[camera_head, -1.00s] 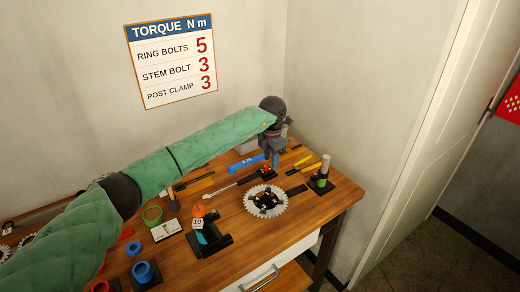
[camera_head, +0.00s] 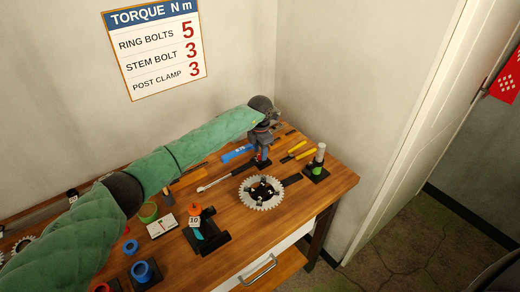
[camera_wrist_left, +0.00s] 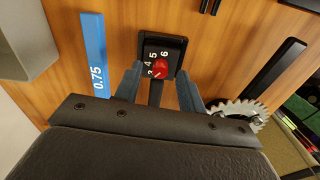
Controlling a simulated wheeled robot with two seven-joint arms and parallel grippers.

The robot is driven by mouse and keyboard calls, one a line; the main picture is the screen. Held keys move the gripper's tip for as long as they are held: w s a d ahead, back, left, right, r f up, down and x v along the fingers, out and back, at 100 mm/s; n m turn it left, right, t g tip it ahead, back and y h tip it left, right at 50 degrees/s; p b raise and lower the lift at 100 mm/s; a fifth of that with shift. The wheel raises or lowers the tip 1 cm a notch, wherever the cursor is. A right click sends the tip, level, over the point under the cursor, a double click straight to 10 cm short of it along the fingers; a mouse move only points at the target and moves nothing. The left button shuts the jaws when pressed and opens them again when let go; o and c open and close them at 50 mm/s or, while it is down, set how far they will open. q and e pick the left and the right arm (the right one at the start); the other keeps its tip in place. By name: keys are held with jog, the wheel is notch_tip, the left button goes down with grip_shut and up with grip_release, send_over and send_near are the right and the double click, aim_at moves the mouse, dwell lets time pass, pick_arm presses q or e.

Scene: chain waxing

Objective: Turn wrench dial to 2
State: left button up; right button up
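The torque wrench (camera_head: 218,181) lies on the bench with its silver shaft pointing left. Its black dial plate (camera_wrist_left: 147,45) carries white numbers, with 3, 4, 5 and 6 legible, around a red knob (camera_wrist_left: 163,71) with a pale pointer mark. The pointer seems to lie toward the lower left; its exact reading is too small to tell. My left gripper (camera_head: 262,152) is above the dial, fingers down. In the left wrist view its fingers (camera_wrist_left: 160,80) are apart, one on each side of the knob, with visible gaps. My right gripper is not in view.
A blue bar marked 0.75 (camera_wrist_left: 94,50) lies beside the dial. A toothed chainring (camera_head: 260,193) sits close in front. Yellow-handled tools (camera_head: 298,148) and a post stand (camera_head: 317,165) are to the right. A torque chart (camera_head: 155,52) hangs on the wall.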

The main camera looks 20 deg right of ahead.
pick_arm(q)
jog(key=shift+s+f, duration=0.15)
jog(key=shift+f, duration=0.25)
jog(key=shift+w+f, duration=0.2)
jog(key=shift+f, duration=0.05)
jog(key=shift+s+r, duration=0.1)
jog(key=shift+r, duration=0.05)
jog(key=c, duration=0.4)
grip_shut()
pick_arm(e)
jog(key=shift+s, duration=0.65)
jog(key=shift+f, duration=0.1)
